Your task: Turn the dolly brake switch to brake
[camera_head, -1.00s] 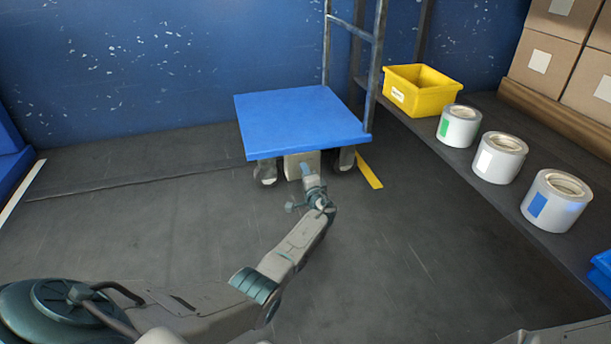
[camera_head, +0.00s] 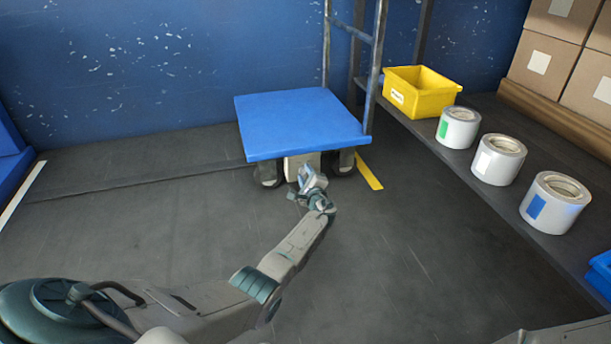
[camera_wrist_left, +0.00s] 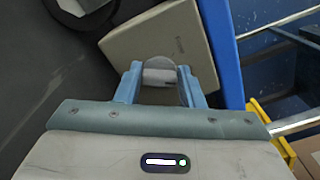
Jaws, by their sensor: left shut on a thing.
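The dolly (camera_head: 300,118) has a flat blue deck on dark casters and stands against the blue wall. A beige brake box (camera_head: 293,163) hangs under its front edge; it also shows in the left wrist view (camera_wrist_left: 190,42). My left gripper (camera_head: 308,172) is at the front of this box. In the left wrist view its two blue fingers (camera_wrist_left: 159,86) are shut on the grey rounded brake switch (camera_wrist_left: 160,70). The fingers hide part of the switch, and I cannot read its setting. My right gripper is not in view.
Cartons (camera_head: 545,55) are behind. A yellow floor stripe (camera_head: 369,171) lies beside the dolly. The floor in front is clear.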

